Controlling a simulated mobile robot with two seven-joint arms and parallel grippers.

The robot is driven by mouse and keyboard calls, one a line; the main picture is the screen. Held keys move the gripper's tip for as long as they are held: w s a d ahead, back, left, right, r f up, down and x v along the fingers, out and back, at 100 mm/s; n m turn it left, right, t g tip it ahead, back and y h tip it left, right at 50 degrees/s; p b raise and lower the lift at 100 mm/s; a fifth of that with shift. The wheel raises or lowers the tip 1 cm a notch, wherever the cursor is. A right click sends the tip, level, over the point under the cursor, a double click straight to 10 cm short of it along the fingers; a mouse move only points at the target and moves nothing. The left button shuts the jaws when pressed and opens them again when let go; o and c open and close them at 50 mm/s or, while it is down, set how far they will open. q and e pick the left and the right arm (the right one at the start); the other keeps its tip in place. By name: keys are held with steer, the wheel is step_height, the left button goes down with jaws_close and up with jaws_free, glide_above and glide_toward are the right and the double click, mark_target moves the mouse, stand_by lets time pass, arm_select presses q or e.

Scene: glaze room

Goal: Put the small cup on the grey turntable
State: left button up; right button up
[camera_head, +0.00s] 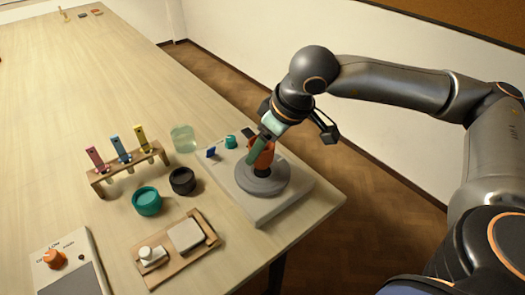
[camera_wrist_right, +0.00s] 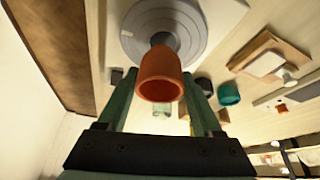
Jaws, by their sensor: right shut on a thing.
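The small orange cup (camera_head: 264,155) with a dark lower part is at the grey turntable (camera_head: 270,184). My right gripper (camera_head: 258,150) comes down from above and is shut on the cup. In the wrist view the cup (camera_wrist_right: 160,78) sits between the green fingers (camera_wrist_right: 160,88), its open mouth towards the camera. The turntable's disc (camera_wrist_right: 190,22) lies behind the cup's foot there. The cup looks upright over the disc. I cannot tell for sure whether its foot touches the disc. My left gripper is not in view.
A wooden tray (camera_head: 210,238) lies in front.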

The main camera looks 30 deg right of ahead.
steer(key=shift+f, duration=0.95)
steer(key=shift+f, duration=0.15)
steer(key=o, duration=1.5)
steer(key=shift+r, duration=0.3)
steer(key=v, duration=1.1)
steer(key=shift+s+r, duration=0.15)
steer(key=shift+r, duration=0.2)
